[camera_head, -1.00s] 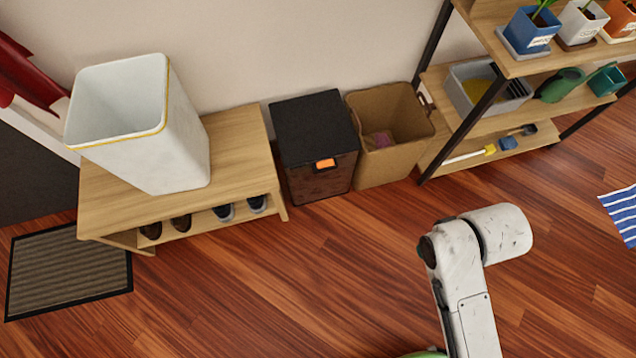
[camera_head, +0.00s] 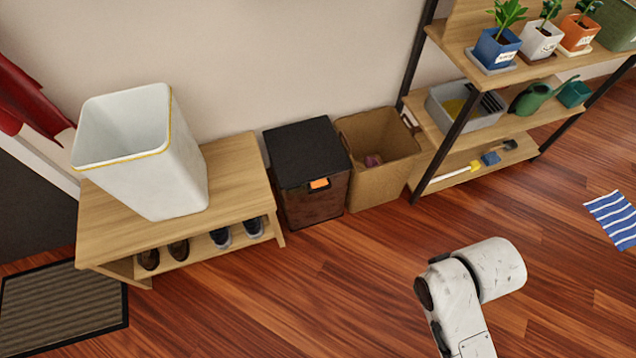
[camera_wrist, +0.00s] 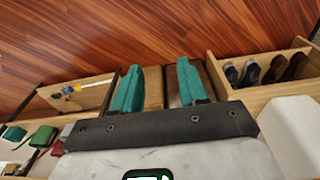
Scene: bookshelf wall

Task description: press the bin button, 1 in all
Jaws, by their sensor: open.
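The bin (camera_head: 307,150) has a black lid and a dark brown body. It stands on the floor against the wall in the head view. An orange button (camera_head: 319,183) sits at the top of its front face. My gripper (camera_wrist: 158,82) shows in the wrist view with two teal fingers spread apart and nothing between them. Parts of the dark bin (camera_wrist: 172,100) show beyond the fingers, apart from them. I cannot make out the orange button in the wrist view. My gripper is outside the head view.
A wooden bench (camera_head: 232,163) with a white container (camera_head: 150,160) and shoes stands left of the bin. A brown open box (camera_head: 375,180) stands close on its right, then a plant shelf (camera_head: 470,135). The wooden floor (camera_head: 330,290) in front is clear.

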